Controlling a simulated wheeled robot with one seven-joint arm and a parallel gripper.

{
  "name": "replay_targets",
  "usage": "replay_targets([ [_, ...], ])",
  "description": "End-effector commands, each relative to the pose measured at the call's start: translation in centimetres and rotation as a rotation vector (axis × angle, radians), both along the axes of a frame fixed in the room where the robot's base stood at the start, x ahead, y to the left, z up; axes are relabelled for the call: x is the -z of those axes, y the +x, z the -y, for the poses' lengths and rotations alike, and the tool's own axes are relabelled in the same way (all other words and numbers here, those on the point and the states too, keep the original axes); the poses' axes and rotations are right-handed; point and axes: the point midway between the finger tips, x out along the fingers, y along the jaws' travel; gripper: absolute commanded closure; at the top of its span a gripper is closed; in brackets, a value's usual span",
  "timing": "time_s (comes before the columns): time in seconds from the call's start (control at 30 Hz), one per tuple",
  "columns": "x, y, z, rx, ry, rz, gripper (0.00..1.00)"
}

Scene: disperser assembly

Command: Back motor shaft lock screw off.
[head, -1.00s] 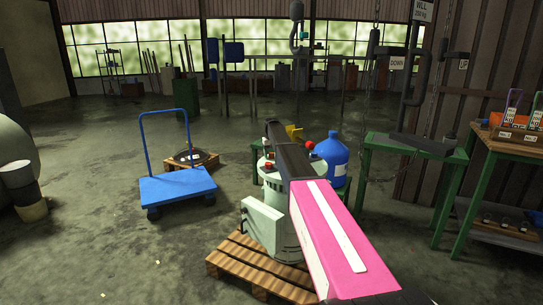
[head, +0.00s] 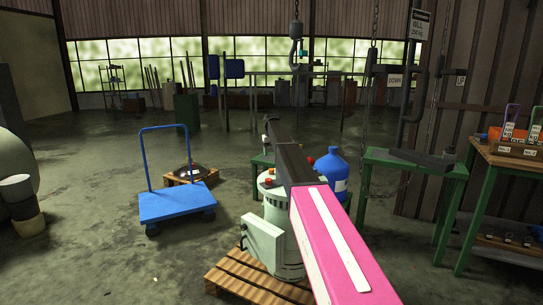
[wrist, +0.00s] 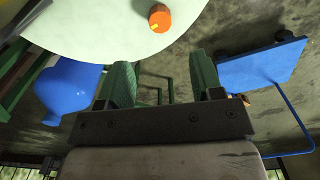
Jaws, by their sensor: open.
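The pale green motor (head: 284,250) stands upright on a wooden pallet in the head view, partly covered by my arm. Small red-orange screws (head: 268,181) show at its top left edge. In the wrist view an orange screw with a yellow mark (wrist: 160,18) sits near the edge of the motor's pale round top (wrist: 95,22). My gripper (wrist: 161,82) is open and empty, its two green fingers apart, with the screw beyond the gap between them and not touching. In the head view the fingers are hidden or too small to tell. I cannot tell which screw is the back one.
A blue cart (head: 177,202) stands on the floor to the left. A blue bottle (head: 332,175) stands behind the motor at right. A green table (head: 405,160) and a tool bench (head: 505,150) are at right. A crane hook (head: 296,28) hangs above.

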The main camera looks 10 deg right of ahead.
Motion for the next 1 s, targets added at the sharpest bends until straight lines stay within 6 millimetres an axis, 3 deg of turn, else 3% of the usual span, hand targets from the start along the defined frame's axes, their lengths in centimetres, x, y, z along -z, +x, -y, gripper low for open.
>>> replay_targets([
  [0.17,0.0,0.0,0.0,0.038,0.0,0.0,0.4],
  [0.6,-0.6,-0.1,-0.1,0.586,0.0,0.0,0.4],
  [0.83,0.0,-0.1,-0.1,0.631,0.0,0.0,0.4],
  [1.0,1.9,-0.1,0.0,0.629,0.0,0.0,0.4],
])
